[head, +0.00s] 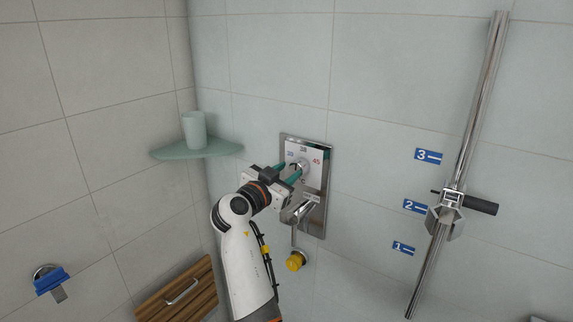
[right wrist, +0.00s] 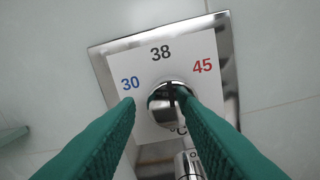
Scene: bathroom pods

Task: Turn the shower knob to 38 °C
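The shower knob (right wrist: 163,104) is a round chrome knob on a white dial plate (right wrist: 137,72) marked 30 in blue, 38 in black and 45 in red, with °C below. In the head view the plate (head: 317,171) is on the back wall. My right gripper (head: 289,172) is at the plate with its green fingers apart and pointing at the knob. In the right wrist view (right wrist: 155,98), the left finger is beside the knob with a gap, and the right finger covers the knob's right part. I cannot tell whether it touches. The knob's setting is unclear. My left gripper is out of view.
A chrome spout (head: 297,212) is below the knob, with a yellow piece (head: 296,261) under it. A corner shelf (head: 172,151) holds a cup (head: 194,130). A chrome rail (head: 480,105) with a slider (head: 447,205) is on the right. A wooden slatted panel (head: 203,288) is low left.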

